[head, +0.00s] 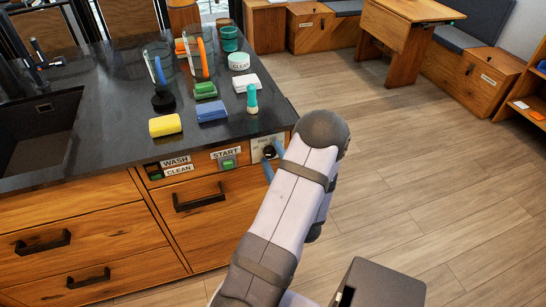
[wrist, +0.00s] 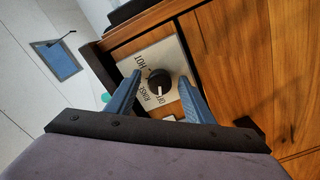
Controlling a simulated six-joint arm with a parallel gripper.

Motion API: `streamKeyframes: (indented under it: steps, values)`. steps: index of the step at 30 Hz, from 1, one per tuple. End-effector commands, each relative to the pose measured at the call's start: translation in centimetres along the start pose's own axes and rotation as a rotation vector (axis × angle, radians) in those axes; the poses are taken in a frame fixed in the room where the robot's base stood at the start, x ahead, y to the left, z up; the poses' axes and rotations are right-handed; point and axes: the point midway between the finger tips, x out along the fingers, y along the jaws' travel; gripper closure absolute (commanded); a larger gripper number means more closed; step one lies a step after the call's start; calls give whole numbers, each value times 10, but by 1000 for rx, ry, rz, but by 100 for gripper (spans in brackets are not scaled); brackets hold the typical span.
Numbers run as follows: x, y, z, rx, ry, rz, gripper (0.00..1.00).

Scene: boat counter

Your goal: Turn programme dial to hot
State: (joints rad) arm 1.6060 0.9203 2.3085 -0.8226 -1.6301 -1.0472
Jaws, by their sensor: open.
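The programme dial (wrist: 160,82) is a round black knob on a pale plate (wrist: 148,62) marked OFF, RINSE and HOT, in the wrist view. Its white mark points down in the picture, towards OFF. My gripper (wrist: 160,77) is open, with one blue finger on each side of the dial. Gaps show between the fingers and the knob, so no grip is visible. In the head view the dial (head: 270,152) is on the counter's front at its right end, partly hidden by my gripper (head: 272,157) and arm.
A START button (head: 228,164) and WASH and CLEAN labels are left of the dial, above a drawer handle (head: 200,199). Floor right of the counter is free.

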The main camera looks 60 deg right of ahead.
Motion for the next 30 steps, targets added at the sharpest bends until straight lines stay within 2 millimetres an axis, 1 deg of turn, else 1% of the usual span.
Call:
streamKeyframes:
  steps: [2, 5, 6, 7, 8, 14, 20, 26, 30]
  values:
    - [0, 0, 0, 0, 0, 0, 52]
    - [0, 0, 0, 0, 0, 0, 74]
    - [0, 0, 0, 0, 0, 0, 83]
    - [0, 0, 0, 0, 0, 0, 90]
    - [0, 0, 0, 0, 0, 0, 93]
    - [0, 0, 0, 6, 0, -1, 93]
    - [0, -1, 0, 53, 0, -1, 93]
    - [0, -1, 0, 164, -1, -1, 93]
    - [-1, -2, 0, 278, -1, -2, 93]
